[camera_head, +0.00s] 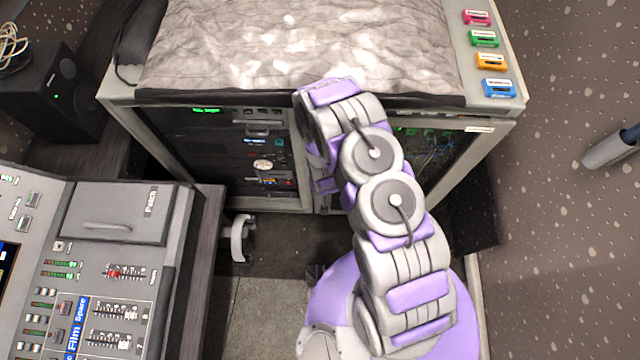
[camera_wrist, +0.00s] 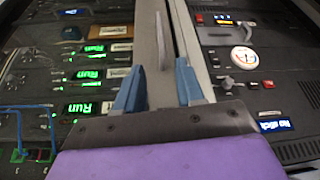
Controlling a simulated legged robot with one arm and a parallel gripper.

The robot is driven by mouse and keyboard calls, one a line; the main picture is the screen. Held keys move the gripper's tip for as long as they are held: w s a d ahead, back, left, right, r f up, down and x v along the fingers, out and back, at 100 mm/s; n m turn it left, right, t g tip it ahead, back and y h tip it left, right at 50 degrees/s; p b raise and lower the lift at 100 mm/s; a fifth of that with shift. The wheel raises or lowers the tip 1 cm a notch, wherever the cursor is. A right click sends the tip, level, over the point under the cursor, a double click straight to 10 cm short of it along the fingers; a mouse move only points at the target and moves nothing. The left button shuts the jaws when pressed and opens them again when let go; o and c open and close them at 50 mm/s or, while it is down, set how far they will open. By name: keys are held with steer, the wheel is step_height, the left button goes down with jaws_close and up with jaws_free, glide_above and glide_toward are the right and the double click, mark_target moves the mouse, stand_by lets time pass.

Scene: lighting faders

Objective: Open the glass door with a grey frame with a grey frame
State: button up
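A grey-framed cabinet has two dark glass doors in the head view. The left glass door (camera_head: 225,150) shows rack equipment behind it. The right glass door (camera_head: 462,148) is partly hidden by my arm. In the wrist view, a pale frame strip (camera_wrist: 146,35) runs between the two glass panels, with a thin grey handle-like bar (camera_wrist: 161,45) on it. My gripper (camera_wrist: 159,88) is at this strip, its two blue-grey fingers apart on either side of the bar's line. No grip on the bar shows. My arm hides the gripper's fingers in the head view.
A grey cloth (camera_head: 300,45) covers the cabinet top, with several coloured tags at its right. A mixing console (camera_head: 120,225) stands at lower left, and a black speaker (camera_head: 55,90) at far left. Patterned floor (camera_head: 570,240) is open on the right.

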steer(key=b+x, duration=0.1)
steer(key=x, duration=1)
steer(key=shift+a+f+b, duration=0.2)
steer(key=shift+a+b, duration=0.05)
steer(key=shift+b, duration=0.15)
steer(key=shift+w, duration=0.1)
steer(key=shift+c, duration=0.3)
jaws_close()
